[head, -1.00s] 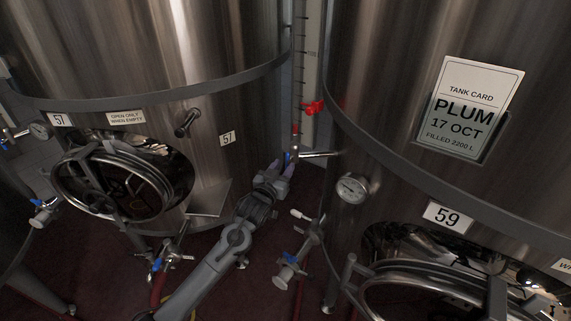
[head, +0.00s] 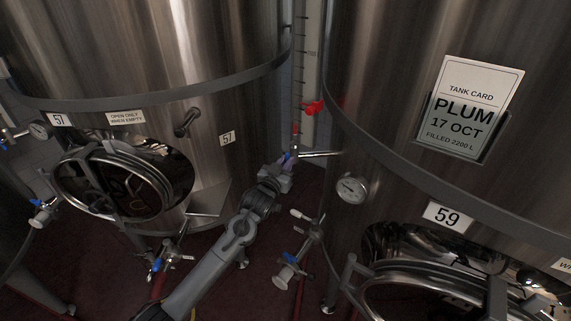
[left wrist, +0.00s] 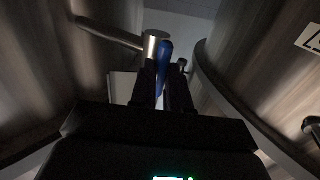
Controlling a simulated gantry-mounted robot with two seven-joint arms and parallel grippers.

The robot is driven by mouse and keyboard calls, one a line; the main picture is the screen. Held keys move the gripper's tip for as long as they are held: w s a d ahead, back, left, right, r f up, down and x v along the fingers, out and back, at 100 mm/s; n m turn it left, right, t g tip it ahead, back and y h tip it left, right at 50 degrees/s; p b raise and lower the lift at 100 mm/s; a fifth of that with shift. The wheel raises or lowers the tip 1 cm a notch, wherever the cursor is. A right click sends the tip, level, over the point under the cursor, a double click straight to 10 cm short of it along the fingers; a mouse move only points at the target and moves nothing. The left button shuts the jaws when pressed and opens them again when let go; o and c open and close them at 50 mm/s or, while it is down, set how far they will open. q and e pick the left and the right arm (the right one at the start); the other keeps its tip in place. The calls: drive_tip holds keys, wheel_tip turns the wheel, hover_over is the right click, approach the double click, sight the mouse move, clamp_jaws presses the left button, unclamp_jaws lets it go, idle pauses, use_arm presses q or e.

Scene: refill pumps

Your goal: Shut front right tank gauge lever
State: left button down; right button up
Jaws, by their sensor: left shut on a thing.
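The gauge lever (head: 287,158) is a small blue handle at the foot of the sight gauge, on a short metal pipe (head: 318,154) from the side of tank 59 (head: 390,160). In the left wrist view the blue lever (left wrist: 165,58) stands upright between the two dark fingers, beside a round metal valve body (left wrist: 153,42). My left gripper (head: 284,168) is shut on the lever; it also shows in the left wrist view (left wrist: 166,85). The fingers hide the lever's lower part. My right gripper is in neither view.
The gauge scale (head: 309,70) rises between the tanks, with a red clip (head: 313,108) on it. Tank 57 (head: 205,150) stands close on the left. Below the gripper is an outlet valve with a blue handle (head: 290,258). Open manway doors (head: 110,188) jut out.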

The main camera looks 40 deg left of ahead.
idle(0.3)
use_arm(q)
drive_tip(key=shift+a+f+m+t+h+p, duration=0.1)
drive_tip(key=shift+m+t+h, duration=0.4)
drive_tip(key=shift+m, duration=2.85)
drive_tip(key=shift+d+f+m+t+h+p, duration=0.1)
drive_tip(key=shift+m+t+h, duration=0.4)
drive_tip(key=shift+m, duration=2.8)
drive_tip(key=shift+a+f+m+t+h+p, duration=0.1)
drive_tip(key=shift+m+t+h, duration=0.4)
drive_tip(key=shift+m, duration=2.85)
drive_tip(key=c, duration=1.1)
unclamp_jaws()
